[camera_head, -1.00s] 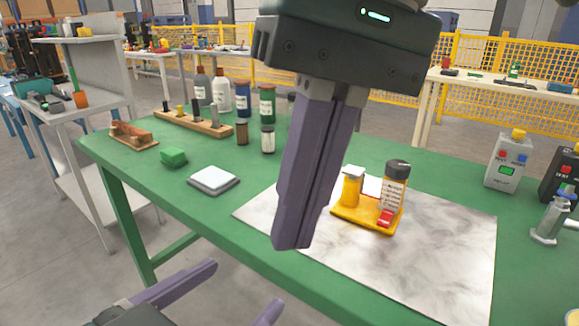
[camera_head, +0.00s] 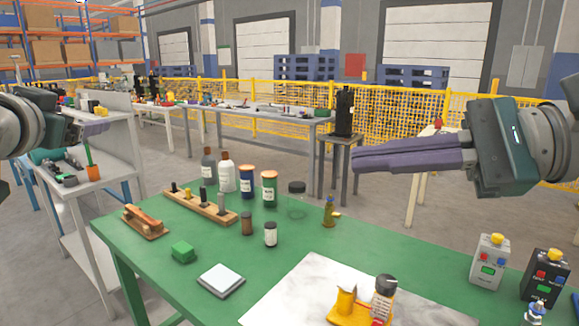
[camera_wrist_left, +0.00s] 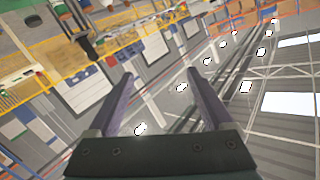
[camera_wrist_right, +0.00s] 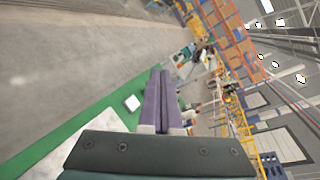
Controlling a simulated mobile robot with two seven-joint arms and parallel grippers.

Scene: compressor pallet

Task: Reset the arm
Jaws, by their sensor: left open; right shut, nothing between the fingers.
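My right gripper (camera_head: 360,160) is raised above the right side of the green table, its purple fingers together and pointing left. Its fingers also show closed and empty in the right wrist view (camera_wrist_right: 161,74). My left gripper (camera_head: 97,130) is at the left edge of the head view, partly in front of the grey shelf. In the left wrist view its two fingers (camera_wrist_left: 160,76) are spread apart with nothing between them. Both grippers are clear of the table and touch no object.
The green table (camera_head: 150,285) holds a yellow stand (camera_head: 345,316) with a bottle on a marble sheet (camera_head: 285,295), a wooden rack (camera_head: 190,207), several bottles, a green block (camera_head: 182,252), a white-topped scale (camera_head: 221,279) and two button boxes (camera_head: 489,262). The air above is free.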

